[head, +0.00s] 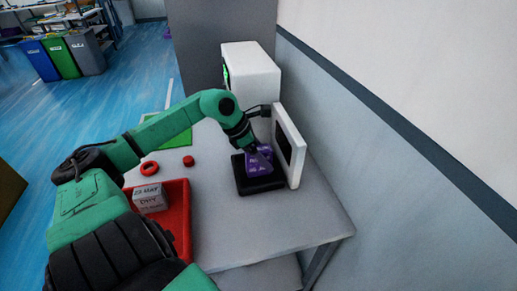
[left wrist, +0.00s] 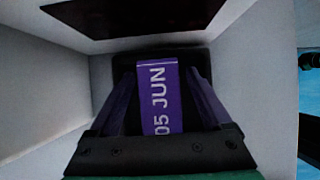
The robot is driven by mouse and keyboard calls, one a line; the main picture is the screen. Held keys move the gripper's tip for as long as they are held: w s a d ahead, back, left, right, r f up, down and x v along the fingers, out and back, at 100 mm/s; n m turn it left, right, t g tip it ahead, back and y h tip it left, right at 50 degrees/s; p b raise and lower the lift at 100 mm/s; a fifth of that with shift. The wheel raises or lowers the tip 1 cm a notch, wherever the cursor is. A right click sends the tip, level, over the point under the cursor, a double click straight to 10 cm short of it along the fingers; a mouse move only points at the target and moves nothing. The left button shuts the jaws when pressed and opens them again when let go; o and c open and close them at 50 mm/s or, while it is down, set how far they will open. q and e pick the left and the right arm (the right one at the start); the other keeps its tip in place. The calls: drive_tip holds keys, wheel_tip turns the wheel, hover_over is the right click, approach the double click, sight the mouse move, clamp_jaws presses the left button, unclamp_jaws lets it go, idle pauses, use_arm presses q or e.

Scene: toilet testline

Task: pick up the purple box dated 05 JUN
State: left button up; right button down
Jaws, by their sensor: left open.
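The purple box (head: 259,164) sits on a black pad (head: 262,184) on the table, just in front of a white upright panel. In the left wrist view the purple box (left wrist: 160,97) reads "05 JUN" and stands between the two fingers. My left gripper (head: 262,152) reaches down over the box from above. It is open, with one finger on each side of the box in the left wrist view (left wrist: 162,100). I cannot tell whether the fingers touch the box. My right gripper is not in view.
A white panel with a dark screen (head: 289,146) stands close to the right of the box. A white machine (head: 250,75) is behind. A red tray (head: 181,215) holds a white dated box (head: 150,198). Red round parts (head: 149,168) lie left. The table's front right (head: 300,220) is clear.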

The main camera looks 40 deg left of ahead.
use_arm(q)
drive_tip(key=shift+w+d+f, duration=0.1)
drive_tip(key=shift+f, duration=0.1)
clamp_jaws()
drive_tip(key=shift+r, duration=0.1)
